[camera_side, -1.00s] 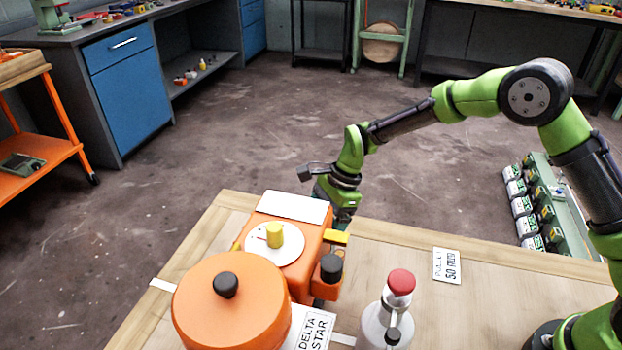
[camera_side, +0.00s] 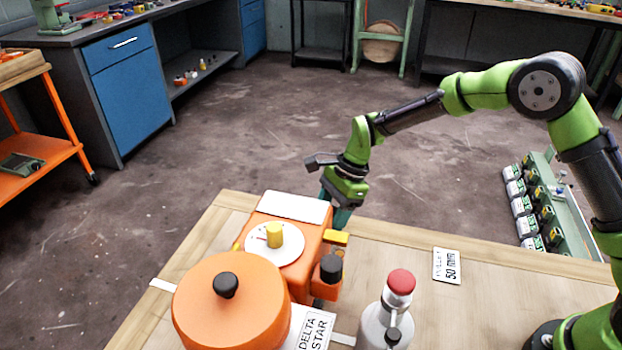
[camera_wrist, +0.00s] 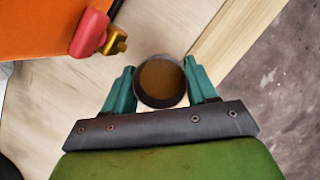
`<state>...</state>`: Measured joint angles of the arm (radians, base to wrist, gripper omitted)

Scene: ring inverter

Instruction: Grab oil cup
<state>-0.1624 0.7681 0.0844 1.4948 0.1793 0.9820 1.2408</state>
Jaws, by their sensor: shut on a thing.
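The oil cup (camera_wrist: 160,84) is a round dark-rimmed vessel with brown liquid inside, seen from above in the wrist view. My gripper (camera_wrist: 159,70) has its teal fingers on both sides of the cup and is shut on it. In the side view, my gripper (camera_side: 342,214) is just behind the orange machine (camera_side: 314,243), near the table's far edge. The cup cannot be made out in the side view. How high it is above the table is unclear.
A large orange round cover (camera_side: 230,310) with a black knob stands in front. A grey bottle with a red cap (camera_side: 401,282) stands to the right. A red handle with a brass fitting (camera_wrist: 90,32) is left of the cup. The right tabletop (camera_side: 510,300) is mostly clear.

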